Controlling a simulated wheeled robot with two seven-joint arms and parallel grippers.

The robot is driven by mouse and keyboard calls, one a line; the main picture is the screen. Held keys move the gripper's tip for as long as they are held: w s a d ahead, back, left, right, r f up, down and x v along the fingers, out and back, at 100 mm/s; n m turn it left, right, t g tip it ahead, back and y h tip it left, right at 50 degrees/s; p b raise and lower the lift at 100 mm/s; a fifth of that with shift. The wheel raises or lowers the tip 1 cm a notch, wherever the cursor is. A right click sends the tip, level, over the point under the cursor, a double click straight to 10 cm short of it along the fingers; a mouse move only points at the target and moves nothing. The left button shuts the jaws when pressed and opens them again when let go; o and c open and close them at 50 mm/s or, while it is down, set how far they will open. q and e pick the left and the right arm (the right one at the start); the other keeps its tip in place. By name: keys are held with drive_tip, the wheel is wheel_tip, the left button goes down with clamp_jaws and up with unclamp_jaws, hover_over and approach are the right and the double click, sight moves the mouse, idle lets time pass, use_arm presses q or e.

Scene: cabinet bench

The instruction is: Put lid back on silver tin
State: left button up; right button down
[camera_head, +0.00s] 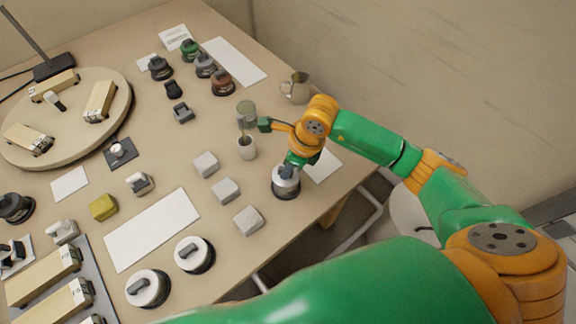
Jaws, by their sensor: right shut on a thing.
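My right gripper (287,172) points down at the right edge of the table and is shut on the dark knob of a silver-white round lid (286,183). A dark round base (286,194) shows just under the lid. I cannot tell whether the lid is seated on it or slightly above it, and the gripper hides part of its top. Two similar round pieces with pale tops and dark knobs, one (195,254) and another (148,288), stand at the front. My left gripper is not in view.
Pale blocks (226,190) stand left of the gripper. A cup (246,149) and a jug (296,88) stand behind it. Dark, green and brown knobbed pieces (222,83) are at the back. A round board (70,125) is at left. A white sheet (150,230) lies clear.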

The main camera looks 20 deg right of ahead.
idle(0.4)
drive_tip(key=shift+c, duration=1.4)
unclamp_jaws()
wheel_tip(320, 180, up, 7)
drive_tip(key=p, duration=0.5)
clamp_jaws()
